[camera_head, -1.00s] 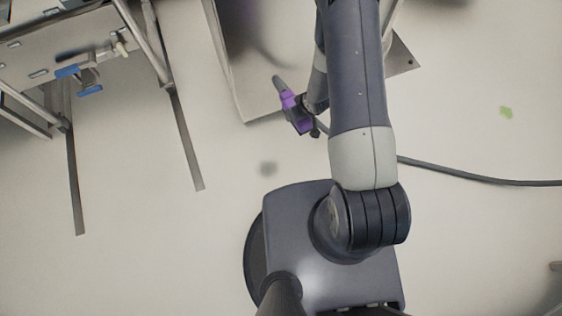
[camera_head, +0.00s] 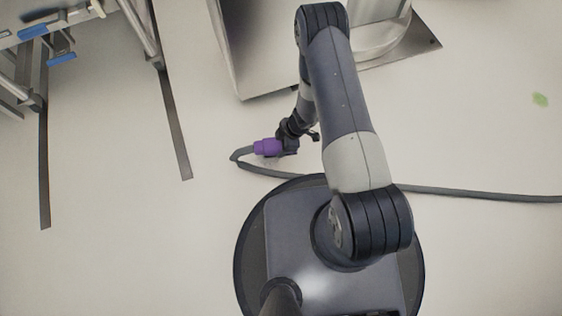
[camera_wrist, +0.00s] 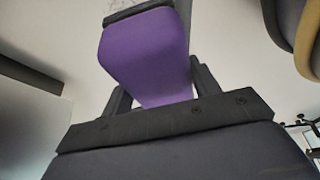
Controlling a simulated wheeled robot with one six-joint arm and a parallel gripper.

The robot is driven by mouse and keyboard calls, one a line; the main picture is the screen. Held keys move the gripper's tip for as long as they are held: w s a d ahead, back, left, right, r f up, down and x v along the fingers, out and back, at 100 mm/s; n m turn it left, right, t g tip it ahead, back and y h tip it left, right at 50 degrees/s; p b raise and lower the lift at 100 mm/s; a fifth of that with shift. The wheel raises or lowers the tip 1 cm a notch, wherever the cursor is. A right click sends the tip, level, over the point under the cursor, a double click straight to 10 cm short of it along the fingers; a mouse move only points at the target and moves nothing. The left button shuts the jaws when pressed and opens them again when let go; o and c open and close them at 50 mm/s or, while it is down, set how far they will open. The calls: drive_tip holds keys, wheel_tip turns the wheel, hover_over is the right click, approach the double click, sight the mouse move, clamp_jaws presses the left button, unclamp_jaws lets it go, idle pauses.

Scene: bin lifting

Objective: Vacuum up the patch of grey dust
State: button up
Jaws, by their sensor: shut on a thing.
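My gripper (camera_head: 284,145) is shut on the purple vacuum nozzle (camera_head: 267,147), low over the floor in front of my base. In the wrist view the purple body (camera_wrist: 147,55) sits between my two fingers, with a dark edge at its far end. The grey hose (camera_head: 470,193) leaves the nozzle's left end, loops back and runs right past my base. A faint grey speckled patch (camera_head: 270,161), apparently the dust, shows just below the nozzle. It is partly hidden, and whether the nozzle touches the floor cannot be told.
A metal cabinet (camera_head: 240,60) stands just beyond the gripper, with a metal plate (camera_head: 415,40) at its right. A metal frame table (camera_head: 140,25) with legs reaching over the floor is at upper left. Floor at left and lower right is clear.

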drive_tip(key=shift+s+f+n+g+b, duration=0.15)
drive_tip(key=shift+s+f+n+b, duration=0.25)
drive_tip(key=shift+f+b, duration=1.25)
drive_tip(key=shift+s+f+n+g+b, duration=0.2)
drive_tip(key=shift+f+n+b, duration=0.35)
drive_tip(key=shift+f, duration=2.15)
drive_tip(key=shift+s+f+n+g+b, duration=0.15)
drive_tip(key=shift+s+f+n+b, duration=0.15)
drive_tip(key=shift+f+b, duration=1.4)
drive_tip(key=shift+f+b, duration=0.35)
drive_tip(key=shift+f, duration=1.1)
drive_tip(key=shift+w, duration=0.1)
